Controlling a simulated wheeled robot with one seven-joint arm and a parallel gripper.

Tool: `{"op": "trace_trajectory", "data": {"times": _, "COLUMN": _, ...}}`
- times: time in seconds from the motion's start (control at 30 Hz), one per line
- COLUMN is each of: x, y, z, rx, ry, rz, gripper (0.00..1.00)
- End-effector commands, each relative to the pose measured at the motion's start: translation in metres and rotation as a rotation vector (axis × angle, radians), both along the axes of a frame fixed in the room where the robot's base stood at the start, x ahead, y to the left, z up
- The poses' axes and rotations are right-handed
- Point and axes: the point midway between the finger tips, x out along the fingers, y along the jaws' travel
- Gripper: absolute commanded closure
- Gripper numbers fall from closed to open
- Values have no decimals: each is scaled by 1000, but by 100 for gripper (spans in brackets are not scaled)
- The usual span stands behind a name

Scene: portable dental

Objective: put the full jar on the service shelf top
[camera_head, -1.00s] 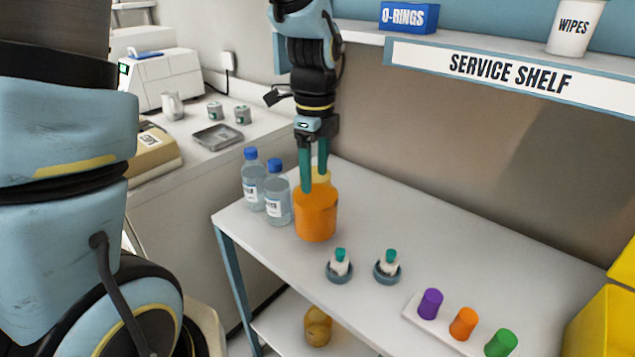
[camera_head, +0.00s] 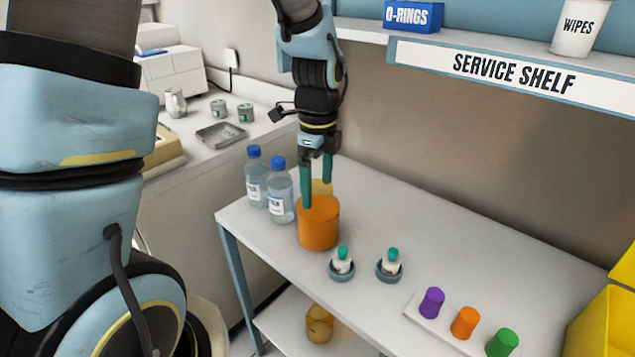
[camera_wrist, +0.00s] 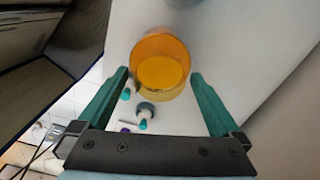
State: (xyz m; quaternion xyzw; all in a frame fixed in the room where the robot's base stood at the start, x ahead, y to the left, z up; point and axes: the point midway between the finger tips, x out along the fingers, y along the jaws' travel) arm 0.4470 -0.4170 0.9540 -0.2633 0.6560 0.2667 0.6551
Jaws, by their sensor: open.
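An orange jar (camera_head: 318,226) stands upright on the white table near its back left part. In the wrist view the jar (camera_wrist: 160,68) shows from above, with orange contents inside its rim. My gripper (camera_head: 317,192) points down at the jar's top, its two teal fingers open. In the wrist view the fingers (camera_wrist: 160,76) lie on either side of the jar, with gaps showing. A paler yellow part shows between the fingers in the head view; I cannot tell if it is the jar's upper wall. The service shelf (camera_head: 460,48) runs along the wall at the upper right.
Two blue-capped bottles (camera_head: 268,188) stand close left of the jar. Two small teal-topped bottles (camera_head: 366,264) stand in front. A rack of coloured caps (camera_head: 430,318) is at right. An amber jar (camera_head: 319,323) is on the lower shelf. O-rings box (camera_head: 412,16) and wipes tub (camera_head: 577,26) occupy the service shelf.

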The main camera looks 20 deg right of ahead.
Motion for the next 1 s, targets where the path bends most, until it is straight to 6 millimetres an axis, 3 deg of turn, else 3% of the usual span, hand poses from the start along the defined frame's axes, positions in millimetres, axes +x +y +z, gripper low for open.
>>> {"op": "trace_trajectory", "data": {"times": 0.27, "x": 1, "y": 0, "z": 11, "rx": -1, "ry": -1, "rz": 0, "gripper": 0}}
{"op": "trace_trajectory", "data": {"times": 0.7, "x": 1, "y": -1, "z": 96, "rx": -4, "ry": -3, "rz": 0, "gripper": 0}}
{"op": "trace_trajectory", "data": {"times": 1.0, "x": 1, "y": -1, "z": 122, "rx": -1, "ry": -1, "rz": -1, "gripper": 0}}
